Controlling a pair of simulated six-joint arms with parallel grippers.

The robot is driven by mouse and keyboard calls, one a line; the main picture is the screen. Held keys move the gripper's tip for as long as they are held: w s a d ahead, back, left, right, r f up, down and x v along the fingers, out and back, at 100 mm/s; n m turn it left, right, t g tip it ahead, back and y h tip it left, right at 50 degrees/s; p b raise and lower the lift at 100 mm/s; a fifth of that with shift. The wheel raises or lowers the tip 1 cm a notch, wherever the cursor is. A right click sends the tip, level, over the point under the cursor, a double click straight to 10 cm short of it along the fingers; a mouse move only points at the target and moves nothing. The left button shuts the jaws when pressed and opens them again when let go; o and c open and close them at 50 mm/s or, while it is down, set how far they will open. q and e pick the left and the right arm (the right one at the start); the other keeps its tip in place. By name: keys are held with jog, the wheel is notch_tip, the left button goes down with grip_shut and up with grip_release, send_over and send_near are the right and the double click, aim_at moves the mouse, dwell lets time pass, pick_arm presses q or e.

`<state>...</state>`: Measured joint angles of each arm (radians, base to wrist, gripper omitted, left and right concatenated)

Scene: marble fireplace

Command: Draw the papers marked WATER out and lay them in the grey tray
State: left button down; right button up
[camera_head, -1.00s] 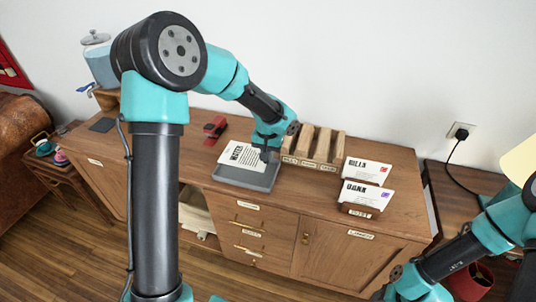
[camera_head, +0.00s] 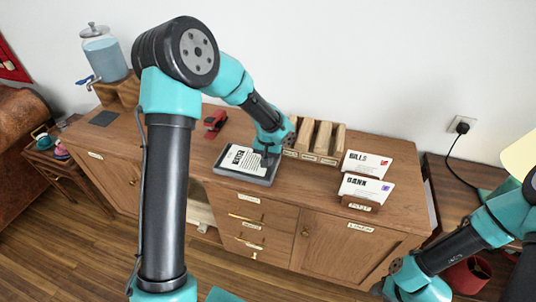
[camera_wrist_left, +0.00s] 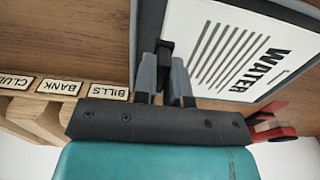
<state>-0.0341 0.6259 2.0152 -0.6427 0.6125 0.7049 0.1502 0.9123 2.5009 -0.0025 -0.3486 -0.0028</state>
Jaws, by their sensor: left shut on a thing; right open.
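A white paper marked WATER (camera_head: 241,159) lies nearly flat within the grey tray (camera_head: 238,179) on the sideboard. In the left wrist view the WATER paper (camera_wrist_left: 240,50) shows its print, with the dark tray rim (camera_wrist_left: 150,18) beside it. My left gripper (camera_head: 267,158) is shut on the paper's right edge, low over the tray; its fingers (camera_wrist_left: 165,75) also show in the wrist view. Envelopes marked BILLS (camera_head: 367,163) and BANK (camera_head: 366,188) stand in a small wooden holder (camera_head: 360,204). My right gripper (camera_head: 382,290) is open and empty at the lower right, in front of the sideboard.
A wooden sorter (camera_head: 322,136) with labels BILLS, BANK and CLUB stands behind and right of the tray. A red stapler (camera_head: 215,122) lies behind the tray. A glass water jar (camera_head: 103,55) and a dark pad (camera_head: 104,118) are at the left.

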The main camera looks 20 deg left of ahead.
pick_arm(q)
jog(key=shift+f, duration=1.15)
jog(key=c, duration=1.1)
grip_release()
jog(key=shift+r, duration=0.15)
jog(key=shift+r, duration=3.9)
jog(key=shift+s+f, duration=0.1)
